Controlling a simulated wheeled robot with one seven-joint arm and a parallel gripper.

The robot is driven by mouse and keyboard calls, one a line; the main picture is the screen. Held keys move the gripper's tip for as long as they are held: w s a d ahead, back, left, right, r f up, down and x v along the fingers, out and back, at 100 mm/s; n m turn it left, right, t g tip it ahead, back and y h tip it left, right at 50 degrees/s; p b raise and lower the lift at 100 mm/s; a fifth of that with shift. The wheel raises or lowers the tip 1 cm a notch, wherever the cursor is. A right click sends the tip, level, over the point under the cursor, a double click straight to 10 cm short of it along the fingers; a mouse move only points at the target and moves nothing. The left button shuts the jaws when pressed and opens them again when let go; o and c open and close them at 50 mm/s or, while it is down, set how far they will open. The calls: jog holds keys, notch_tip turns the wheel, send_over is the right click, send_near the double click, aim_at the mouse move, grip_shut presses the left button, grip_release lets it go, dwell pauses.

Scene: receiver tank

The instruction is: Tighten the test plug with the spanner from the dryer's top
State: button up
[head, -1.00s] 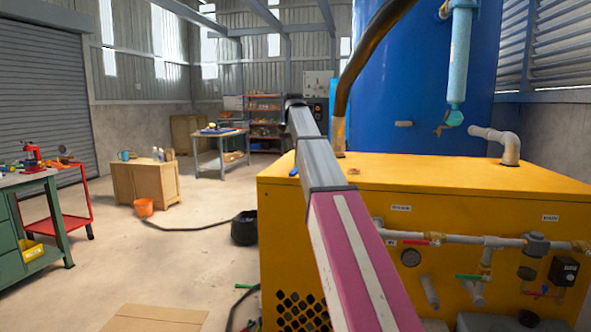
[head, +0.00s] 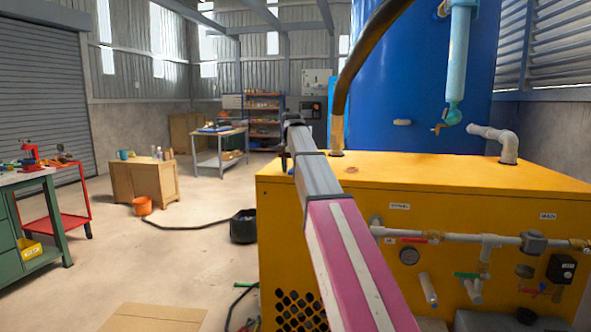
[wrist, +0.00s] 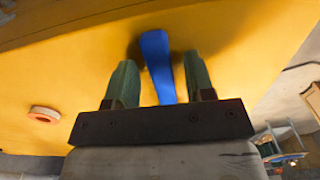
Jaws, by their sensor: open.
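The yellow dryer (head: 455,180) stands at the right in the head view; its flat top also fills much of the wrist view (wrist: 75,70). A blue bar, apparently the spanner (wrist: 158,66), lies at the dryer's top in the wrist view. My gripper (wrist: 160,58) is open, with one green finger on each side of the blue bar. Gaps show between bar and fingers. The bar's near end is hidden at the gripper body. In the head view my arm hides most of the gripper. I cannot make out the test plug for certain.
A small round ring (wrist: 44,114) lies on the dryer top. A dark hose (head: 343,80) and a grey elbow pipe (head: 508,146) rise from it. Pipework with valves (head: 485,241) runs along its front. The blue tank (head: 400,95) stands behind. Open floor lies left.

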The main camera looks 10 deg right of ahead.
grip_shut()
jog(key=shift+r, duration=3.05)
jog(key=c, duration=0.8)
grip_release()
grip_shut()
